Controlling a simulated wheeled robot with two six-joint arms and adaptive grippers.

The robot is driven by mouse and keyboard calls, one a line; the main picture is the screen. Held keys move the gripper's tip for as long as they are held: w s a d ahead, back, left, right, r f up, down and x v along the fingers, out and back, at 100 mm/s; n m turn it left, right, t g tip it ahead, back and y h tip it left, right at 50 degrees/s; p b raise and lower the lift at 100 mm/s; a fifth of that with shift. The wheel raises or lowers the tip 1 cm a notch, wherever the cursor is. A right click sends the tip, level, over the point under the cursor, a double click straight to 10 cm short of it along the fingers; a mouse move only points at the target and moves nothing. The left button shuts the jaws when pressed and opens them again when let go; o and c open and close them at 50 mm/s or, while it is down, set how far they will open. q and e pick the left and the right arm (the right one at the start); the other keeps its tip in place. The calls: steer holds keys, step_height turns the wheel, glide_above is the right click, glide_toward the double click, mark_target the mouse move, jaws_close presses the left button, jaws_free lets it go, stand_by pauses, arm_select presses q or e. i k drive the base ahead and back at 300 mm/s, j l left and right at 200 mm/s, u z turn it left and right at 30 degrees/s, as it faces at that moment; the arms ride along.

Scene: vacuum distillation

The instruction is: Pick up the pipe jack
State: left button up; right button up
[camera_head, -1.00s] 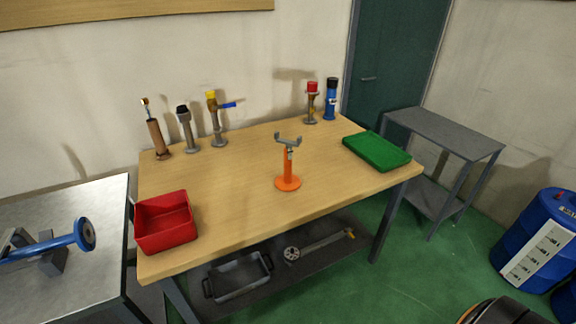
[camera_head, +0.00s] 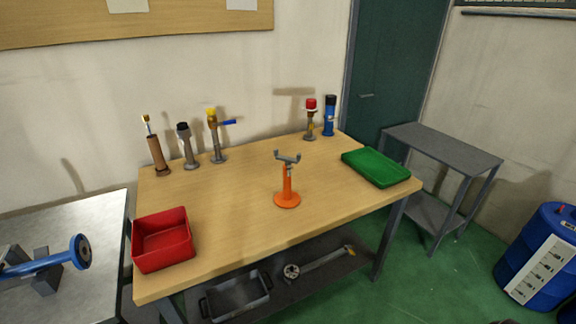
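The pipe jack (camera_head: 287,186) stands upright near the middle of the wooden table (camera_head: 240,222). It has an orange round base and post, with a grey forked head on top. Nothing touches it and it is fully visible. Neither of my grippers shows in the head view.
A red bin (camera_head: 163,240) is at the table's front left, a green tray (camera_head: 376,167) at its right. Several valve-like fittings (camera_head: 217,140) stand along the back edge. A steel table (camera_head: 60,240) with a blue pipe (camera_head: 45,262) is left; a grey side table (camera_head: 443,146) and blue barrel (camera_head: 540,255) are right.

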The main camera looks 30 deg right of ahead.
mark_target(287, 199)
steer(key=i+l, duration=0.15)
steer(key=l, duration=0.25)
steer(key=i+l, duration=0.15)
steer(key=l, duration=0.2)
steer(key=i+l, duration=0.2)
steer(key=l, duration=0.2)
steer(key=i+l, duration=0.15)
steer(key=l, duration=0.2)
steer(key=i+l, duration=0.15)
steer(key=l, duration=0.25)
